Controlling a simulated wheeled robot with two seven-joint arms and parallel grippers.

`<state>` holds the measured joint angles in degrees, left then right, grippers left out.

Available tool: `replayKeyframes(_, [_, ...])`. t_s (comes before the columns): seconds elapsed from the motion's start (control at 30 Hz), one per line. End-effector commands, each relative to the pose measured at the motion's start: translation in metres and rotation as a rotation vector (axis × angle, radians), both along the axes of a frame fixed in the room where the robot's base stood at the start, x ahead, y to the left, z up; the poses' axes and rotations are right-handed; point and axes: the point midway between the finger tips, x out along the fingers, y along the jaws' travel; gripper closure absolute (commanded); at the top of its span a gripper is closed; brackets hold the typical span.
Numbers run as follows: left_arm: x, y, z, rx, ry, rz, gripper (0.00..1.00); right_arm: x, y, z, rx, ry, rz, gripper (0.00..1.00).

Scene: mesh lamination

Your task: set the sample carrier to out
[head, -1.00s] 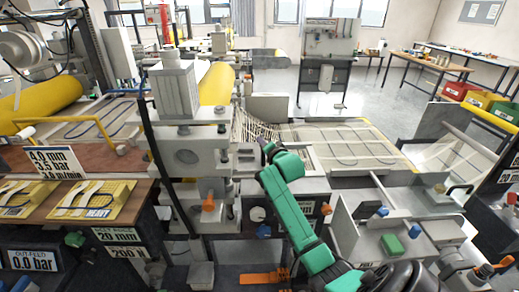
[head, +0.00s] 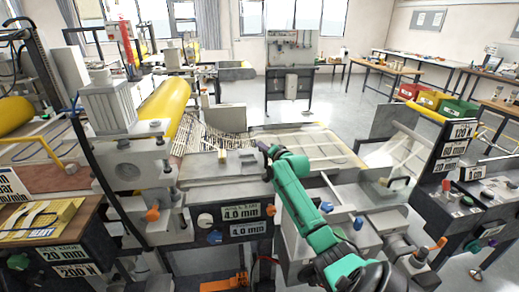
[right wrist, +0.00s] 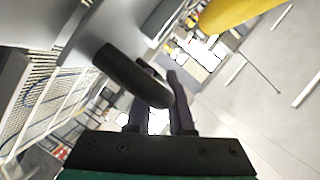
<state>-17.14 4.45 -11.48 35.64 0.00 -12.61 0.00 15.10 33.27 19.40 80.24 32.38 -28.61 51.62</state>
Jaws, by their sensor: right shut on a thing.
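My right gripper (head: 266,149) is at the right end of a flat grey plate (head: 232,168) beside the roller machine, apparently the sample carrier. In the right wrist view, my right gripper (right wrist: 160,88) is shut on a black curved handle (right wrist: 130,72) on the grey side of the machine. The handle's far end and its mounting are partly hidden by the fingers. In the head view the handle is too small to make out. My left gripper is not in view.
The yellow roller (head: 163,103) and its grey housing stand left of the plate. A panel with knobs and a 4.0 mm label (head: 241,213) is below it. A mesh-covered table (head: 305,150) lies behind my right arm. Open floor (head: 340,100) shows beyond.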

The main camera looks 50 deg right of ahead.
Motion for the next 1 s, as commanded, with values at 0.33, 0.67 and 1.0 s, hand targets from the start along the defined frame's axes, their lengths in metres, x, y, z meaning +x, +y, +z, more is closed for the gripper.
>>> replayKeyframes(0.33, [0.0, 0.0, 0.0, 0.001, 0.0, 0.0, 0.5, -0.002, -0.003, -0.001, -0.002, 0.004, -0.004, 1.0])
replayKeyframes(0.67, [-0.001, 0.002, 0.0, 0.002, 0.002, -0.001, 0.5, -0.002, -0.003, 0.0, -0.002, 0.002, -0.003, 0.5])
replayKeyframes(1.0, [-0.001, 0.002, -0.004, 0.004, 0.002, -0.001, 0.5, -0.018, 0.004, 0.001, 0.0, 0.002, 0.0, 0.5])
